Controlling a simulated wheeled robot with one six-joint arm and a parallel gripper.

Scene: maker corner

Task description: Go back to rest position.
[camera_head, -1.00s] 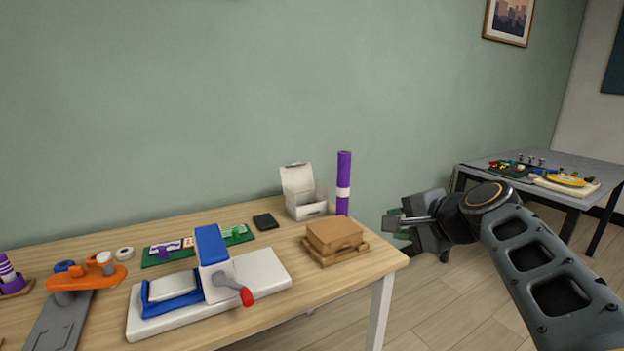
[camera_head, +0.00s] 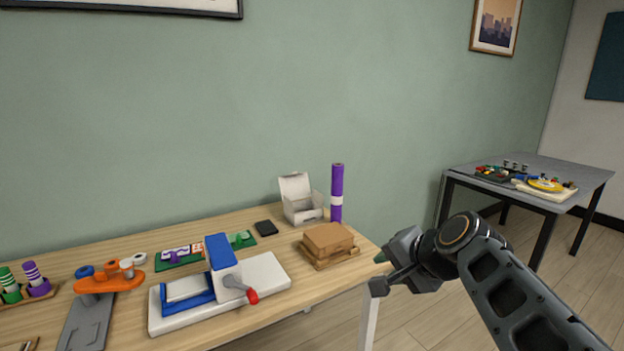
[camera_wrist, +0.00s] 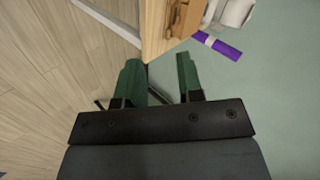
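My gripper (camera_head: 378,272) is off the right end of the wooden table (camera_head: 290,291) in the head view, held about level with the tabletop. In the wrist view its two green fingers (camera_wrist: 161,80) stand apart with nothing between them. Beyond the fingertips, the table's corner (camera_wrist: 155,42) shows at the top of the wrist view.
The table holds a white-and-blue press (camera_head: 222,272), a brown box (camera_head: 328,240), an open white box (camera_head: 302,207) and a purple roll (camera_head: 337,190). A grey table (camera_head: 570,175) with small items stands at the right. Floor (camera_head: 420,320) right of the wooden table is clear.

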